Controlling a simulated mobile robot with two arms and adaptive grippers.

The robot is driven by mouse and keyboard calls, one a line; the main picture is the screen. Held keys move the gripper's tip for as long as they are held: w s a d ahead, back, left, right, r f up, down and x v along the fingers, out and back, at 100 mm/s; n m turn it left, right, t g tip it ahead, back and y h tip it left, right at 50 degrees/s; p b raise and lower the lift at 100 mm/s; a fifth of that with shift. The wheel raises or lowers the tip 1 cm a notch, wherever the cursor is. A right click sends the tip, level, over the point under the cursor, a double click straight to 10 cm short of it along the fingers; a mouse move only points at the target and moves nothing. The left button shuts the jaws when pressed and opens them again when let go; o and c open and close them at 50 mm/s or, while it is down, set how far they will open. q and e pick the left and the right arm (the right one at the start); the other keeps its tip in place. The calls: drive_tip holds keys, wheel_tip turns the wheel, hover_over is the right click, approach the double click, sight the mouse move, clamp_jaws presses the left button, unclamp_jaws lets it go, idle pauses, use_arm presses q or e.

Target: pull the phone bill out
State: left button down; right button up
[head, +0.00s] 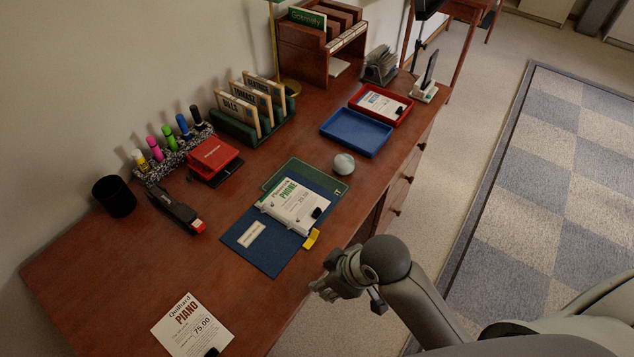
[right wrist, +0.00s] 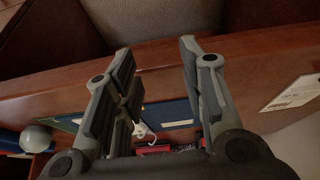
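The phone bill (head: 292,205) is a white sheet headed PHONE in green. It lies on a dark blue folder (head: 264,258) on the desk, with a black clip at its lower right corner. A yellow tab (head: 311,239) sits at the folder's right edge. My right gripper (head: 325,285) is off the desk's front edge, to the lower right of the folder and apart from the bill. In the right wrist view its fingers (right wrist: 156,50) are spread and nothing shows between the tips. Part of the blue folder (right wrist: 175,115) shows beyond the fingers. My left gripper is not in view.
A piano bill (head: 192,330) lies at the desk's near left.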

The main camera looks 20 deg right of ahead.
sight(317, 210)
drive_tip(key=w+a+r+n, duration=0.1)
drive_tip(key=n, duration=0.1)
drive_tip(key=w+a+n, duration=0.2)
drive_tip(key=w+a+r+n+g+y, duration=0.1)
drive_tip(key=w+a+n, duration=0.1)
drive_tip(key=shift+a+r, duration=0.25)
drive_tip(key=shift+r, duration=0.05)
drive_tip(key=w+n, duration=0.1)
drive_tip(key=n, duration=0.2)
drive_tip(key=w+a+r+n, duration=0.1)
drive_tip(key=shift+w+g, duration=0.35)
drive_tip(key=shift+g, duration=0.05)
drive_tip(key=w+d+n, duration=0.1)
drive_tip(key=w+d+r+n+h, duration=0.1)
drive_tip(key=w+n, duration=0.1)
drive_tip(key=w+r+n+g+h, duration=0.1)
drive_tip(key=shift+w+d+r+n, duration=0.1)
drive_tip(key=shift+w+d+n, duration=0.3)
drive_tip(key=w+d+r+n+h, duration=0.2)
drive_tip(key=w+d+r+n, duration=0.1)
drive_tip(key=w+d+r, duration=0.25)
drive_tip(key=shift+g, duration=0.4)
drive_tip(key=f, duration=1.1)
drive_tip(key=shift+s+d+f, duration=0.15)
drive_tip(key=shift+s+d, duration=0.05)
drive_tip(key=shift+d, duration=0.2)
clamp_jaws()
